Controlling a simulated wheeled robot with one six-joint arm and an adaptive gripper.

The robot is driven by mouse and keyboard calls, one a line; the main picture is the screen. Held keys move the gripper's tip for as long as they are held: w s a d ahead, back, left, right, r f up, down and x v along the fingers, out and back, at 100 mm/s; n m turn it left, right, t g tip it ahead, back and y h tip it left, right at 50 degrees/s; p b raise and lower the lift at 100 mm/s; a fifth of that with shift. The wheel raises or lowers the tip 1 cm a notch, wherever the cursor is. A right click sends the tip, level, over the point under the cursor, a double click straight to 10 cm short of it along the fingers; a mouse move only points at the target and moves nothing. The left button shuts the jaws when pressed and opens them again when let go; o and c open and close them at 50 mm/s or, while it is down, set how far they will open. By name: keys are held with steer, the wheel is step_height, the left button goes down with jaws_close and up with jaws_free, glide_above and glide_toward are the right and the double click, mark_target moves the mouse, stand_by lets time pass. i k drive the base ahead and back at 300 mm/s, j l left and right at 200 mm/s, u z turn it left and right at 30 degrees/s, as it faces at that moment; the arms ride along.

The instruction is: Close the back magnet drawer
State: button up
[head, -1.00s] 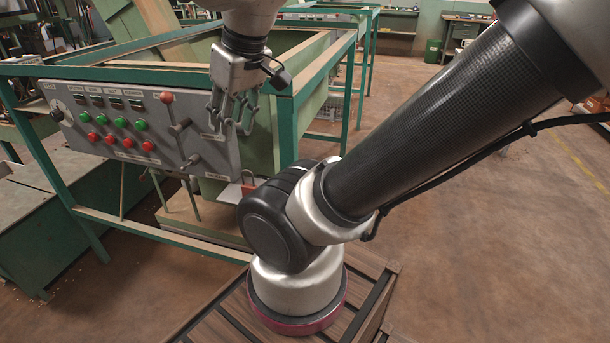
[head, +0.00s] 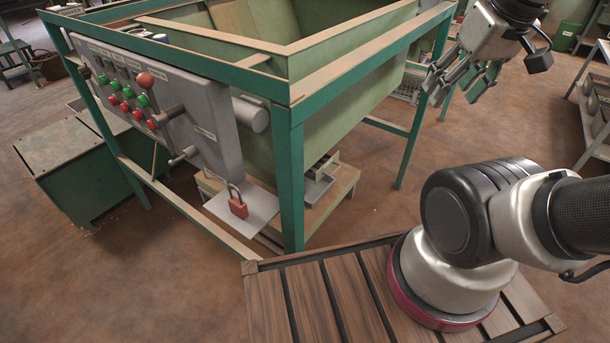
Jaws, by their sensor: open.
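My gripper (head: 452,97) is at the upper right in the head view. Its fingers are apart and empty, and it hangs in the air to the right of the green hopper (head: 345,85). A small grey metal tray (head: 318,188), possibly a magnet drawer, shows low beneath the hopper, behind the green front corner leg. It appears to stick out over a pale wooden stand (head: 345,180). My gripper is well above and to the right of it, not touching it. I cannot tell for certain which part is the back magnet drawer.
The grey control panel (head: 205,125) and a plate with a red padlock (head: 238,207) are on the left. The green frame's corner leg (head: 291,190) stands near my base. A shelf (head: 597,100) is at the right edge. Brown floor (head: 400,205) is open right of the hopper.

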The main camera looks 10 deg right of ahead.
mark_target(320, 169)
steer(key=l, duration=0.35)
steer(key=i+l, duration=0.15)
steer(key=l, duration=0.6)
steer(key=i+l+u, duration=0.15)
steer(key=l, duration=0.35)
